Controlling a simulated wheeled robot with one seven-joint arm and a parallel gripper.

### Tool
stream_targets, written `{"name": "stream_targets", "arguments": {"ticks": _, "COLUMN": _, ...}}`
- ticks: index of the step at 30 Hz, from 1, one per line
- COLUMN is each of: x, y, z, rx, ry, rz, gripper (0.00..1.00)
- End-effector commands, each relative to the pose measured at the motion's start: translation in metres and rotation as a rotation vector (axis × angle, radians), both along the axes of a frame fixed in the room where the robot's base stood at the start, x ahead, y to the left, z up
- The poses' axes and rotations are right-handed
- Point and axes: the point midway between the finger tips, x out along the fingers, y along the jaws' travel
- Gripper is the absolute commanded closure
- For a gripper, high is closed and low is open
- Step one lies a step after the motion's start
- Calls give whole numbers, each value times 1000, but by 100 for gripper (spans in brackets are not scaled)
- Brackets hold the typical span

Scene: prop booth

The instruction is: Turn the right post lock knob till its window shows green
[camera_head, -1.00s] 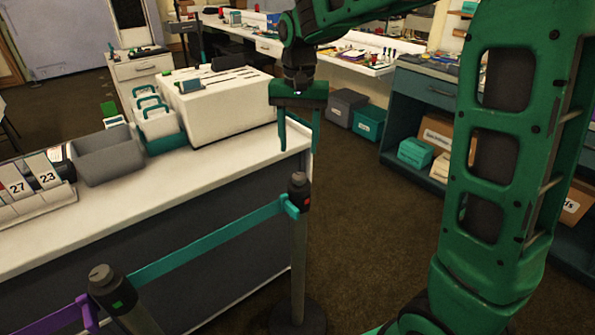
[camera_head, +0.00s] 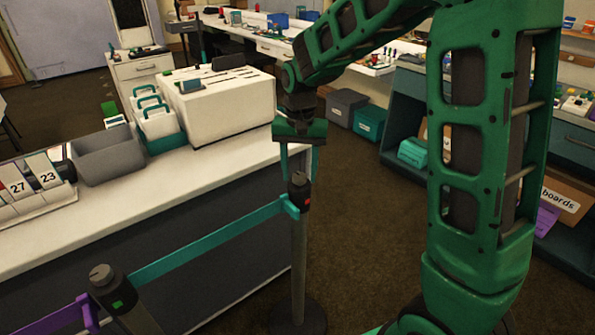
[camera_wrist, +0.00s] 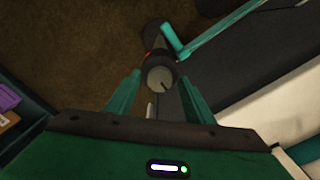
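The right post (camera_head: 299,255) stands upright beside the counter, with a dark knob (camera_head: 299,179) on top. A small red window (camera_head: 307,200) shows on its head. In the wrist view the knob (camera_wrist: 160,79) is a round grey cap with a dark line, and a bit of red shows beside it. My gripper (camera_head: 300,171) points down over the knob, open. In the wrist view its fingers stand on either side of the knob, with gaps visible; I see no contact. Fingertip height against the knob is hard to tell.
A teal belt (camera_head: 215,238) runs from the right post to the left post (camera_head: 130,305), whose window is green. A purple belt (camera_head: 60,318) leaves the left post. The white counter (camera_head: 200,190) stands close behind. Open floor (camera_head: 375,200) lies to the right.

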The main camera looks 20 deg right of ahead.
Motion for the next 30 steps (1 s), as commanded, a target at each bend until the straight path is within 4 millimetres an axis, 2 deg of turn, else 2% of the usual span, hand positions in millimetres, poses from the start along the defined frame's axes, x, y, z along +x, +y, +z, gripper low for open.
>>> {"name": "stream_targets", "arguments": {"ticks": 1, "x": 0, "y": 0, "z": 0, "rx": 0, "ry": 0, "rz": 0, "gripper": 65}}
{"name": "stream_targets", "arguments": {"ticks": 4, "x": 0, "y": 0, "z": 0, "rx": 0, "ry": 0, "rz": 0, "gripper": 89}}
{"name": "stream_targets", "arguments": {"ticks": 5, "x": 0, "y": 0, "z": 0, "rx": 0, "ry": 0, "rz": 0, "gripper": 92}}
{"name": "stream_targets", "arguments": {"ticks": 17, "x": 0, "y": 1, "z": 0, "rx": 1, "ry": 0, "rz": 65, "gripper": 92}}
{"name": "stream_targets", "arguments": {"ticks": 30, "x": 0, "y": 1, "z": 1, "rx": 1, "ry": -1, "rz": 414, "gripper": 92}}
